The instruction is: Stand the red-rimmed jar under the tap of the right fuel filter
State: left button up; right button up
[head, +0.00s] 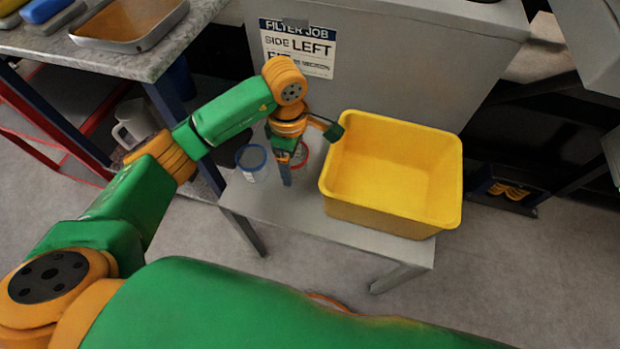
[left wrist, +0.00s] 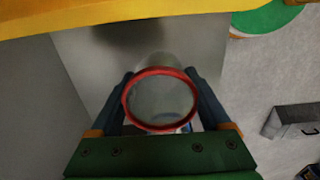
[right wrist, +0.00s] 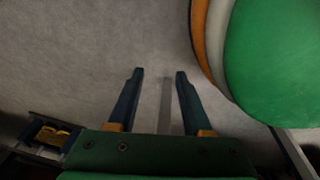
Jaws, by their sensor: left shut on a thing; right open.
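The red-rimmed jar (left wrist: 160,101) sits between the fingers of my left gripper (left wrist: 162,92), which is shut on it. In the head view the jar's red rim (head: 301,153) shows partly behind my left gripper (head: 291,165), at the small grey table. I cannot tell whether the jar touches the table top. My right gripper (right wrist: 160,73) is open and empty over the floor in the right wrist view. Neither the right fuel filter nor its tap can be made out.
A blue-rimmed jar (head: 252,160) stands just left of the red-rimmed one on the small grey table (head: 275,207). A yellow bin (head: 390,222) fills the table's right part. A sign (head: 298,48) reading "side left" is on the grey cabinet behind. A workbench with a tray (head: 130,25) is at upper left.

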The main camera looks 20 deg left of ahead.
aim_at(294, 174)
pick_arm(q)
notch_tip(294, 174, down, 5)
jog(key=shift+r+b, duration=0.2)
jog(key=shift+b, duration=0.2)
jog(key=shift+f, duration=0.15)
jog(key=o, duration=1.2)
